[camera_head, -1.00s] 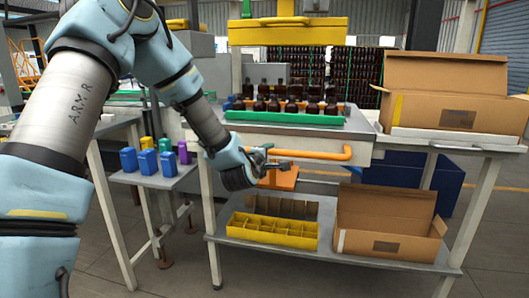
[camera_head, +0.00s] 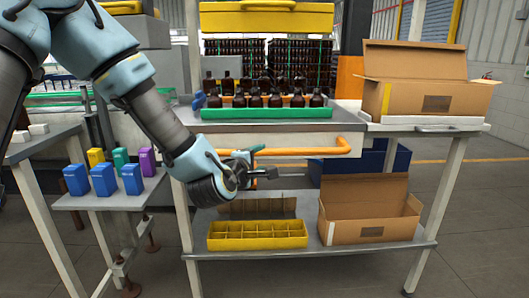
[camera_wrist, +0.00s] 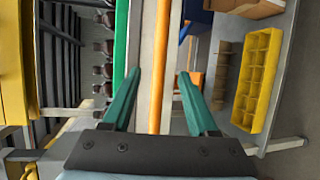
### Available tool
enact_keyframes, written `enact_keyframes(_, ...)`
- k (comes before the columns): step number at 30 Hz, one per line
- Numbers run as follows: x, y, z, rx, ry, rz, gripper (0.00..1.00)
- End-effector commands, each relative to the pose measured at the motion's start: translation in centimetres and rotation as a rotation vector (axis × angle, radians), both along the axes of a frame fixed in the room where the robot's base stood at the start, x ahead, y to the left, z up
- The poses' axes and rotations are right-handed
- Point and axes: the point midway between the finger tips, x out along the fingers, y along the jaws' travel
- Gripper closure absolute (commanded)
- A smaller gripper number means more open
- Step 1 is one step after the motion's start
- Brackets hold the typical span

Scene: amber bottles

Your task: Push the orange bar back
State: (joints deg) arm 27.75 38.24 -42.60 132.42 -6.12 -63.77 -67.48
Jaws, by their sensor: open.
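The orange bar (camera_head: 310,151) runs along the front of the table below the green tray, with a bent end at the right. My gripper (camera_head: 264,172) is at the bar's left part, in front of and slightly below it, and hides some of it. In the wrist view the bar (camera_wrist: 164,60) runs lengthwise between the two green fingers of my gripper (camera_wrist: 158,85), which are spread apart. Nothing is seen clamped. Whether a finger touches the bar cannot be told.
The green tray (camera_head: 265,113) holds several amber bottles (camera_head: 275,98) above the bar. On the lower shelf are a yellow divided crate (camera_head: 257,235) and an open cardboard box (camera_head: 370,209). Another box (camera_head: 427,83) stands at right. Blue containers (camera_head: 103,180) stand on a left side table.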

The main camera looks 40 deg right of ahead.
Motion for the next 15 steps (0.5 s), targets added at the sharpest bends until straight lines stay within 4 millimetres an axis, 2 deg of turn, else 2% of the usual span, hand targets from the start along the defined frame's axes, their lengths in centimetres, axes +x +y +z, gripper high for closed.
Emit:
enact_keyframes(9, 2.7, -5.1, -0.9, 0.0, 0.002, 0.001, 0.41)
enact_keyframes(15, 4.0, -7.5, -1.4, 0.0, 0.0, 0.001, 0.41)
